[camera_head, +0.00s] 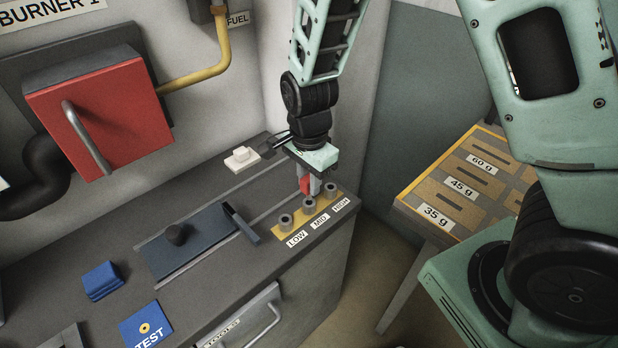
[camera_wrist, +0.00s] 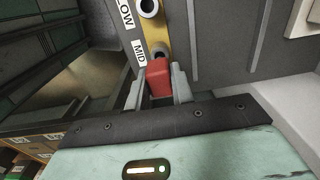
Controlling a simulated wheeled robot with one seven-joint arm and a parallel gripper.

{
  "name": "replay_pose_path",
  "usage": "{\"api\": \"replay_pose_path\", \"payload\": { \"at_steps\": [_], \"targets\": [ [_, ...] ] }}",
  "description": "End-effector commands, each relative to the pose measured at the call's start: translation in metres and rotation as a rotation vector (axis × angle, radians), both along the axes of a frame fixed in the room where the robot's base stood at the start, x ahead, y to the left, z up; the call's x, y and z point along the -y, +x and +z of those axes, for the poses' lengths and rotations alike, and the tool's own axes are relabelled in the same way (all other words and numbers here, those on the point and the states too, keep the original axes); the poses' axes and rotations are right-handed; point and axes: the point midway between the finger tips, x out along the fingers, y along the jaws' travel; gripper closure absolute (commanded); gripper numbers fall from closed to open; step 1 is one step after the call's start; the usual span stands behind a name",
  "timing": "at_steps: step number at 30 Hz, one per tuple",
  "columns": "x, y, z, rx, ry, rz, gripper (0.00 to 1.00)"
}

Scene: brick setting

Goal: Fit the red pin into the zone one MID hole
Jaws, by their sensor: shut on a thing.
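My gripper (camera_head: 310,184) is shut on the red pin (camera_head: 304,183), over the yellow strip (camera_head: 298,231) at the counter's right end. In the wrist view the red pin (camera_wrist: 159,78) sits between the two grey fingers. The strip carries three grey ring-shaped holes: LOW (camera_head: 286,220), MID (camera_head: 309,203) and HIGH (camera_head: 330,189). In the wrist view the MID hole (camera_wrist: 160,53) shows just beyond the pin, partly covered by it, and the LOW hole (camera_wrist: 149,8) lies farther off. The pin's lower end is hidden, and I cannot tell its height above the strip.
A white switch (camera_head: 241,158) is behind. A wooden weight tray (camera_head: 408,203) stands right, across a gap. A red burner door (camera_head: 100,115) is at left.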

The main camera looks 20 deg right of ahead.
Motion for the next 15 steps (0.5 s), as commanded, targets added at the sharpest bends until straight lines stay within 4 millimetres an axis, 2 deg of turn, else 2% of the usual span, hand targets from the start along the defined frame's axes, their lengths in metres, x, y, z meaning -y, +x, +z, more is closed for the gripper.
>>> {"api": "replay_pose_path", "payload": {
  "at_steps": [15],
  "targets": [
    [0.000, 0.000, -0.016, 0.000, 0.000, 0.000, 1.00]
  ]
}}
